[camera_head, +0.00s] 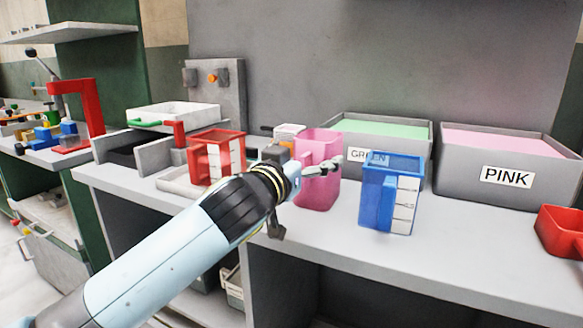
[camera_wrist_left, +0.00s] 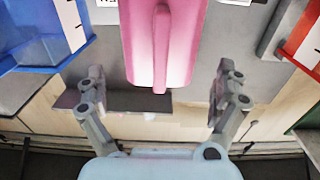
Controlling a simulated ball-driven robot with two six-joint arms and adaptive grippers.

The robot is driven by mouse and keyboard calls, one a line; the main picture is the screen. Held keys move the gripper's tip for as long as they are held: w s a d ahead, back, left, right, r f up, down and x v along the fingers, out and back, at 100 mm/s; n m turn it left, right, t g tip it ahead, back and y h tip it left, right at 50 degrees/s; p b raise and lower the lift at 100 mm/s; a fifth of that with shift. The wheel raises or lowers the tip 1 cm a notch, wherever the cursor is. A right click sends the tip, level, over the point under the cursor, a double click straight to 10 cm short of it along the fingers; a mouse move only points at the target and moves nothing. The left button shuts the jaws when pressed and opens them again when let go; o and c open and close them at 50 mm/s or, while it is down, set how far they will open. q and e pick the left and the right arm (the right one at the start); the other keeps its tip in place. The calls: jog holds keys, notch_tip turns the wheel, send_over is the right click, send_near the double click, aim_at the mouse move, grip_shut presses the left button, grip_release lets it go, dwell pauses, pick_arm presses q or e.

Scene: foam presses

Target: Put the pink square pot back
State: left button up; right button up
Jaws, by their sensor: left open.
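The pink square pot (camera_head: 317,190) stands upright on the grey counter, between a red pot and a blue pot. In the left wrist view the pink pot (camera_wrist_left: 183,45) is at top centre, with its handle (camera_wrist_left: 160,50) pointing toward me. My left gripper (camera_head: 322,169) is in front of the pot and overlaps it in the head view. In the wrist view the left gripper (camera_wrist_left: 157,92) is open and empty, its fingers spread wide on either side of the handle line. The pot's lower left is partly hidden by the gripper. My right gripper is not in view.
The blue pot (camera_head: 391,196) stands close to the right, and the red pot (camera_head: 214,156) to the left. Bins labelled GREEN (camera_head: 400,163) and PINK (camera_head: 478,182) stand behind. Another red container (camera_head: 560,232) is at far right. The counter front is clear.

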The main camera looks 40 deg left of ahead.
pick_arm(q)
jog(key=v, duration=0.7)
jog(key=shift+b, duration=0.3)
jog(key=s+d+f+m+g+h, duration=0.25)
jog(key=s+f+g, duration=0.55)
jog(key=s, duration=0.4)
jog(key=s+d+f+m+g+h, duration=0.1)
jog(key=s+d+f+g, duration=0.2)
jog(key=s+f+g, duration=0.55)
jog(key=s+a+f, duration=0.1)
jog(key=s+f, duration=0.3)
jog(key=f, duration=1.1)
jog(key=s+a+f, duration=0.1)
jog(key=s+f, duration=0.2)
jog(key=f, duration=1.2)
jog(key=s+a+f, duration=0.1)
jog(key=s+f, duration=1.3)
jog(key=s, duration=0.3)
